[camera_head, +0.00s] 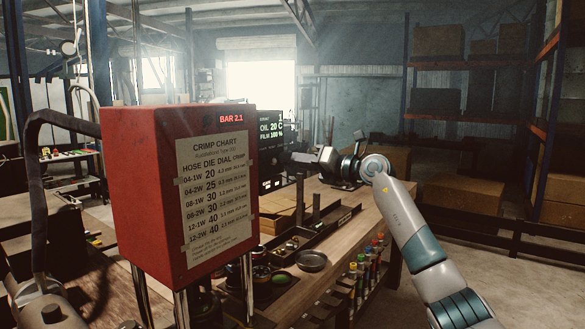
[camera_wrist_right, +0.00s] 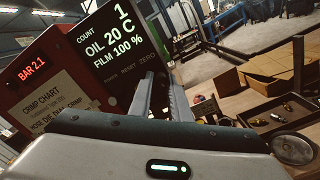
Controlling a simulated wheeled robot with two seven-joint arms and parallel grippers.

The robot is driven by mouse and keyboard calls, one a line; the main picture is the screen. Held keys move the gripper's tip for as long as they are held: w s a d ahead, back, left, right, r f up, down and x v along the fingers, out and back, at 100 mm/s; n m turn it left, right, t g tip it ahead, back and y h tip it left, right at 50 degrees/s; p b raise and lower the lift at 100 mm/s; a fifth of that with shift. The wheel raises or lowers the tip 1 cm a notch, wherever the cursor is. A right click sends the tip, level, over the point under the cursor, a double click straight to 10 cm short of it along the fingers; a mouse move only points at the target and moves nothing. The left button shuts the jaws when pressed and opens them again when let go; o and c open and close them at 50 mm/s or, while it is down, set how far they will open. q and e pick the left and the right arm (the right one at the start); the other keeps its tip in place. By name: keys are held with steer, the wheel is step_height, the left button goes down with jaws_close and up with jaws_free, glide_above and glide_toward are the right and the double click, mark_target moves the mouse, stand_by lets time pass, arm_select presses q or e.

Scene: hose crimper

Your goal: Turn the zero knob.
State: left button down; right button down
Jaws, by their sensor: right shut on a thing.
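The dark control panel (camera_head: 268,165) stands behind the red crimper box and shows a lit display. In the right wrist view the panel (camera_wrist_right: 122,70) reads COUNT 1, OIL 20 C and FILM 100 %, with a row of small labels ending in ZERO below. My right gripper (camera_head: 300,158) reaches the panel's face from the right. In the right wrist view its fingers (camera_wrist_right: 158,88) are closed just below the ZERO label. They are shut on the zero knob, which they hide. My left gripper is not in view.
The red box (camera_head: 150,190) with the crimp chart (camera_head: 215,195) stands close at left. The wooden workbench (camera_head: 345,205) carries trays, fittings and a round dish (camera_head: 311,261). Shelves with cartons (camera_head: 440,40) stand at back right.

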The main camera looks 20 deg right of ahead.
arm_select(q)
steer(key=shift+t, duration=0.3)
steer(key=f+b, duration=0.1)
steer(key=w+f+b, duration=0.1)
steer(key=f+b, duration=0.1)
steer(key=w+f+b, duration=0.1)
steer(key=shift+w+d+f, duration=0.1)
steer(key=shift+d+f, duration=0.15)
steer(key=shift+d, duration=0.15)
arm_select(e)
steer(key=n, duration=0.8)
steer(key=shift+f, duration=0.1)
